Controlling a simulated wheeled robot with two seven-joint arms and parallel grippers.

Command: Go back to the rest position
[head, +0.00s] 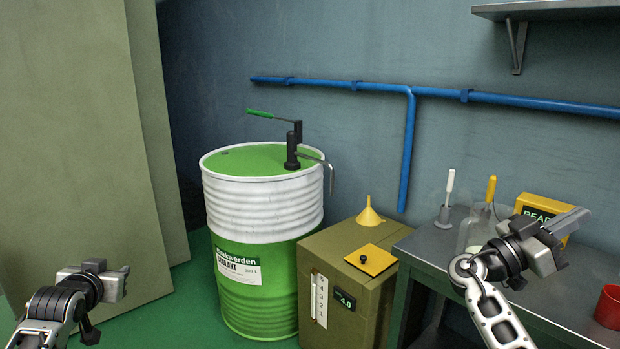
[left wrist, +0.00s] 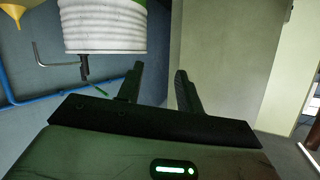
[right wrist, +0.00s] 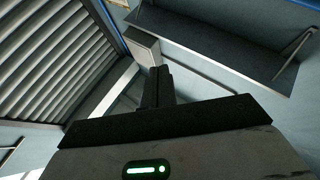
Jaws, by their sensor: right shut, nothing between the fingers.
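My left gripper (head: 112,283) is at the lower left in the head view, in front of the green panels and apart from the drum. Its two fingers stand apart with nothing between them in the left wrist view (left wrist: 158,78). My right gripper (head: 572,222) is at the right, raised over the metal bench, and covers part of the yellow box behind it. Its fingers are together and empty in the right wrist view (right wrist: 159,80). Neither gripper holds anything.
A white and green coolant drum (head: 262,220) with a hand pump (head: 292,145) stands in the middle. Beside it are an olive cabinet (head: 340,255) with a yellow funnel (head: 369,215), and a metal bench (head: 560,300) with bottles, a yellow box (head: 545,208) and a red cup (head: 609,306).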

